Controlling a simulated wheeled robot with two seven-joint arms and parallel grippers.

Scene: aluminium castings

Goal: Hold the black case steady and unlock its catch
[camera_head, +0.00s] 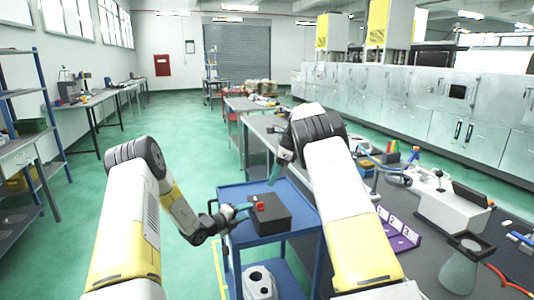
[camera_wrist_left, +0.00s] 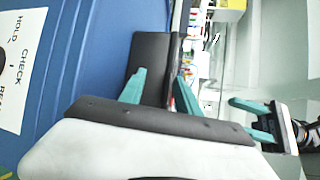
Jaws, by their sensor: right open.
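The black case (camera_head: 274,216) sits on the blue cart's top tray, with a small red part (camera_head: 260,206) on it. My left gripper (camera_head: 238,212) is at the case's left end. In the left wrist view its two teal fingers (camera_wrist_left: 160,88) are apart and overlap the dark case (camera_wrist_left: 152,50). I cannot tell whether they clamp it. My right gripper (camera_head: 276,168) is above and behind the case, partly hidden by its arm. In the left wrist view the right gripper (camera_wrist_left: 246,118) is open and empty, apart from the case.
The blue cart (camera_head: 237,239) has a lower shelf with a light casting (camera_head: 259,283). A label sheet (camera_wrist_left: 18,60) lies on the blue surface in the left wrist view. At right, a dark bench (camera_head: 420,262) carries a purple numbered holder (camera_head: 400,238) and other items.

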